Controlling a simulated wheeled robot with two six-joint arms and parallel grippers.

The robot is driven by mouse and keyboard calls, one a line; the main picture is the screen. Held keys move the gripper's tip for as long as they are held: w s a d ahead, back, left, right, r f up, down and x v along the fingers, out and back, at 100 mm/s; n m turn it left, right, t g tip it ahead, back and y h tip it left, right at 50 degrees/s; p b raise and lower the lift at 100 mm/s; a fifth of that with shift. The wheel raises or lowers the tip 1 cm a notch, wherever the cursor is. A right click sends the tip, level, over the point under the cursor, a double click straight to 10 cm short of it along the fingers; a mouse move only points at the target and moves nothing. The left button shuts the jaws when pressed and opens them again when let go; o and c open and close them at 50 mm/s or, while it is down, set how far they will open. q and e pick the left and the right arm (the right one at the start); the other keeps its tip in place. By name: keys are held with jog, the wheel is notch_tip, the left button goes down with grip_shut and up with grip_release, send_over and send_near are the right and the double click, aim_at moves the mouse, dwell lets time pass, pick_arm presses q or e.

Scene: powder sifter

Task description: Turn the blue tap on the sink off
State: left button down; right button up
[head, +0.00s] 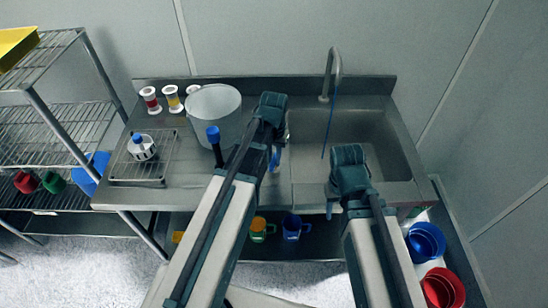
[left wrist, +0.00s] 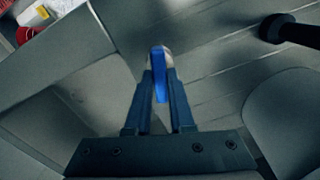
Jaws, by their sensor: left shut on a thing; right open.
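The blue tap handle (left wrist: 160,78) is a narrow bright blue piece between the fingertips of my left gripper (left wrist: 159,72) in the left wrist view. The fingers are shut on it from both sides. In the head view my left gripper (head: 275,160) is at the left edge of the sink basin, and my arm partly hides the spot. The grey curved faucet (head: 336,62) stands at the back of the sink (head: 372,125). A thin blue stream (head: 329,125) runs down from its spout into the basin. My right gripper (head: 331,206) is open and empty at the sink's front edge.
A large grey pot (head: 214,108) and a black pestle-like tool with a blue top (head: 213,134) stand left of my left arm. Several spools and a rack (head: 125,168) are further left. Mugs sit below the counter; blue (head: 426,238) and red (head: 441,287) bowls are at right.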

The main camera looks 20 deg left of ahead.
aim_at(274, 160)
pick_arm(q)
jog(key=shift+n, duration=1.7)
jog(key=c, duration=0.8)
grip_release()
notch_tip(274, 160, up, 14)
jog(key=p, duration=1.4)
jog(key=shift+f, duration=0.1)
